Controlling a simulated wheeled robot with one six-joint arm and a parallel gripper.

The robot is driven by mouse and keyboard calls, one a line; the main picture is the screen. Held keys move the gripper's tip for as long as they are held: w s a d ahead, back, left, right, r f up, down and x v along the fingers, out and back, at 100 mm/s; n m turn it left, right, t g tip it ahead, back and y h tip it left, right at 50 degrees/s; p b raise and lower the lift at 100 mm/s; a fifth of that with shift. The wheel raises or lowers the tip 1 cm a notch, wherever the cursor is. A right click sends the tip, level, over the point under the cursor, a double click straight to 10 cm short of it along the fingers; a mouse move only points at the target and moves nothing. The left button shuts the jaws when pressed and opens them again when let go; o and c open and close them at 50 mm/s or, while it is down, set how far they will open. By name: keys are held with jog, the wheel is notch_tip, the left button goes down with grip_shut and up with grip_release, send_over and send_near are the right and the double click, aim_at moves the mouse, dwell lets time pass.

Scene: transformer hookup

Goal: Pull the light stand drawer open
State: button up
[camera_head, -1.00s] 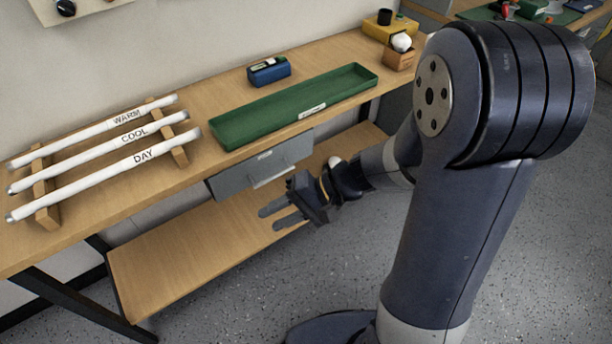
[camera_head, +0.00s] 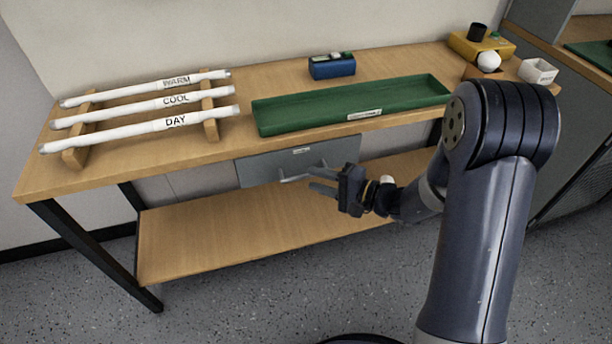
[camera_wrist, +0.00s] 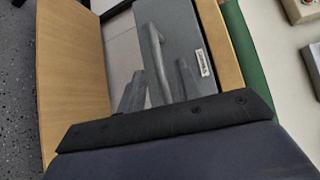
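The grey light stand drawer (camera_head: 262,170) sits under the workbench top, its front about flush with the bench edge, so it looks closed. It has a small white label and a light bar handle (camera_head: 293,179). My gripper (camera_head: 314,179) is open in front of the drawer, its fingers pointing at the handle. In the wrist view the drawer front (camera_wrist: 178,28) fills the upper middle. The handle (camera_wrist: 155,55) runs between my two spread fingers there, with a gap on each side. I cannot tell how deep the fingers reach around it.
The bench top (camera_head: 240,152) carries a green tray (camera_head: 280,122), a blue box (camera_head: 332,68) and a wooden rack (camera_head: 210,125) with three white tubes marked WARM, COOL and DAY. A lower shelf (camera_head: 215,235) lies under the drawer. Open floor lies in front.

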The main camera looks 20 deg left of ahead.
aim_at(305, 175)
jog(key=shift+x, duration=2.05)
jog(key=shift+c, duration=0.2)
grip_shut()
